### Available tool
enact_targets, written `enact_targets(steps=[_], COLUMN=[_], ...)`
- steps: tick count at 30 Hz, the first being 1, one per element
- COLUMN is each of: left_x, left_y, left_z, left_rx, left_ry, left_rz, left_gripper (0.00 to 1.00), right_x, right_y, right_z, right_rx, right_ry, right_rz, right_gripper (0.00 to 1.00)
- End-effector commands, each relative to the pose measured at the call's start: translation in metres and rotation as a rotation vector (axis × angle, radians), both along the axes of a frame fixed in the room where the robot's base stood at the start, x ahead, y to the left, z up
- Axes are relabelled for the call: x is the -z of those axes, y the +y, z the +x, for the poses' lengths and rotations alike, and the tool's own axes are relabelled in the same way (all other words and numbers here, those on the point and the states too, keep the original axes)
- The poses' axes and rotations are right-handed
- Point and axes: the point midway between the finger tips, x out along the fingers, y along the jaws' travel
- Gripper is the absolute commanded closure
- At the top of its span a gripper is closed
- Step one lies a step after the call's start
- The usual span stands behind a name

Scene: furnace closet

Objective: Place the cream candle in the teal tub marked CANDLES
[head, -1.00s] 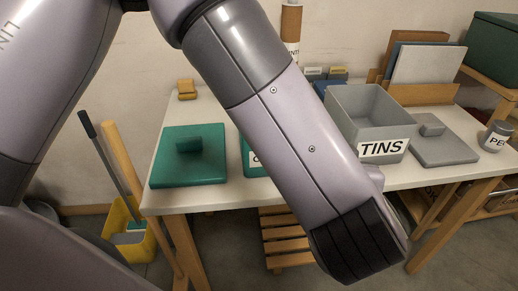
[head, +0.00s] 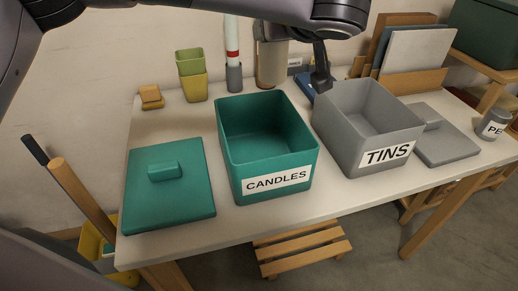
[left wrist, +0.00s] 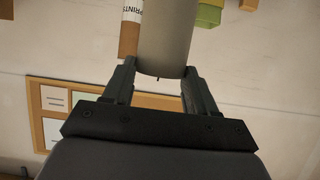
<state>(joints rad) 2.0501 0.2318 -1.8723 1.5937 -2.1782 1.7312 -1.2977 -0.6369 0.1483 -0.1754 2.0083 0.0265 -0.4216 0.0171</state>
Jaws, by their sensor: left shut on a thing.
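The cream candle (left wrist: 166,35) is a smooth pale cylinder in the left wrist view. My left gripper (left wrist: 160,74) is shut on its wick end, one finger on each side. The candle also shows in the head view (head: 272,66), upright behind the teal tub, though the gripper around its top is hard to make out there. The teal tub (head: 238,173) marked CANDLES stands open and looks empty on the table. Its inner floor shows. My right gripper is out of view.
A grey tub (head: 348,145) marked TINS stands right beside the teal one. A teal lid (head: 150,208) lies to the left and a grey lid (head: 455,148) to the right. The front table strip is clear.

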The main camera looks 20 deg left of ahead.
Motion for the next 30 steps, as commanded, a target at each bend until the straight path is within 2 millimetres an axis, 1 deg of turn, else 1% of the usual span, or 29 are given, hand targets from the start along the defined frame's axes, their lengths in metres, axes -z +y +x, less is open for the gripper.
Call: enact_targets(steps=[2,5,15,18,21,26,29,30], left_x=[0.007,0.028,0.119,0.138,0.150,0.160,0.172,0.179], left_y=[0.002,0.002,0.001,0.001,0.001,0.001,0.001,0.001], left_z=[0.001,0.001,0.000,0.001,0.001,0.001,0.001,0.000], left_rx=[-0.003,-0.003,-0.003,-0.003,-0.004,-0.004,-0.005,-0.005], left_ry=[0.004,0.007,0.006,0.004,0.001,0.001,0.002,0.003], left_rz=[0.002,0.003,0.002,0.001,-0.001,-0.001,0.001,0.001], left_gripper=[1.00,1.00,1.00,1.00,1.00,1.00,1.00,1.00], right_x=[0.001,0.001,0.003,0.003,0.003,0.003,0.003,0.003], right_y=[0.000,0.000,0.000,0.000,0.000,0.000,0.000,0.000], right_z=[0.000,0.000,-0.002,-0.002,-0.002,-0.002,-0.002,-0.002], right_rx=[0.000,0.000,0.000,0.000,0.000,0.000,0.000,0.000], right_ry=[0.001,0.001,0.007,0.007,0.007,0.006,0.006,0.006], right_rz=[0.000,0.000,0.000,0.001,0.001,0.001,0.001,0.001], right_gripper=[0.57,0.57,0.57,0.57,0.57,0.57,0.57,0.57])
